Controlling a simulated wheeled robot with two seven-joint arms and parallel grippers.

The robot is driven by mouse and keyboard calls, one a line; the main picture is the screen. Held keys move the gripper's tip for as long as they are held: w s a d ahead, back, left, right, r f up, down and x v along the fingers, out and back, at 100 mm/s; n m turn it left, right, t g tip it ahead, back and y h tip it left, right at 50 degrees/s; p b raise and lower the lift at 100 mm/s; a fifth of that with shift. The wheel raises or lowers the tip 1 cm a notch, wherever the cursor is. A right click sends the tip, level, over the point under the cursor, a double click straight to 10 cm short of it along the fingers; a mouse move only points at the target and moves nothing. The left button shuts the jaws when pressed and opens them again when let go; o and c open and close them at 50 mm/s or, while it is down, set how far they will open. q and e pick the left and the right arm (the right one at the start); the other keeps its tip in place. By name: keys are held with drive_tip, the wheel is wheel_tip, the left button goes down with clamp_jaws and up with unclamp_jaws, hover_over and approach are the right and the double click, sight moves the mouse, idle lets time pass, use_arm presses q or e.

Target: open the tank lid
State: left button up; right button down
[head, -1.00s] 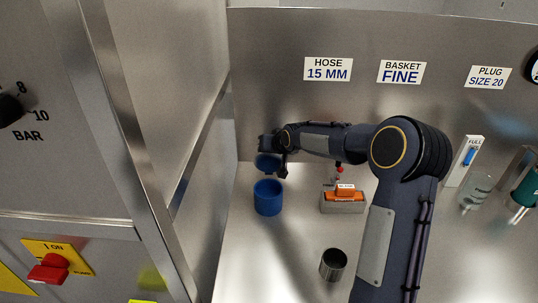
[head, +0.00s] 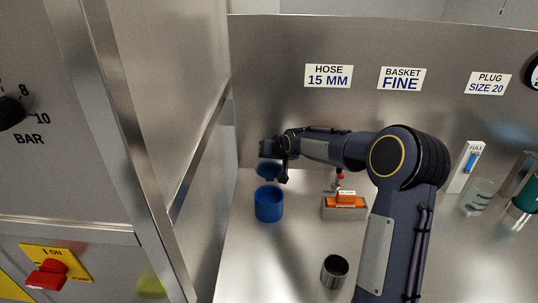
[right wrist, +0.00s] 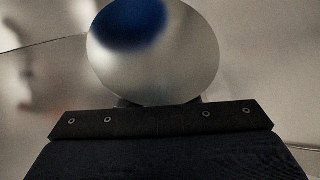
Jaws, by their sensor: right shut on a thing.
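My right gripper (head: 270,150) is at the back left of the steel surface, shut on a round disc (head: 268,170). In the right wrist view the disc (right wrist: 165,65) is silvery with a blue patch, perhaps a reflection. I cannot tell whether the disc is the tank lid. The fingertips are mostly hidden. My left gripper is not in view.
A grey holder (head: 345,212) with an orange block (head: 346,197) stands right of the blue cylinder. A metal cup (head: 335,271) stands nearer. A red knob (head: 47,274) is on the left panel (head: 60,190). A glass jar (head: 477,197) stands at right. The front left surface is clear.

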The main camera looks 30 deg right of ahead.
drive_tip(key=shift+s+d+f, duration=0.25)
drive_tip(key=shift+f, duration=0.4)
drive_tip(key=c, duration=1.2)
unclamp_jaws()
drive_tip(key=shift+o, duration=0.2)
wheel_tip(320, 180, up, 9)
drive_tip(key=s+d+p, duration=0.2)
drive_tip(key=p, duration=0.2)
drive_tip(key=shift+d, duration=0.35)
drive_tip(key=shift+f, duration=0.1)
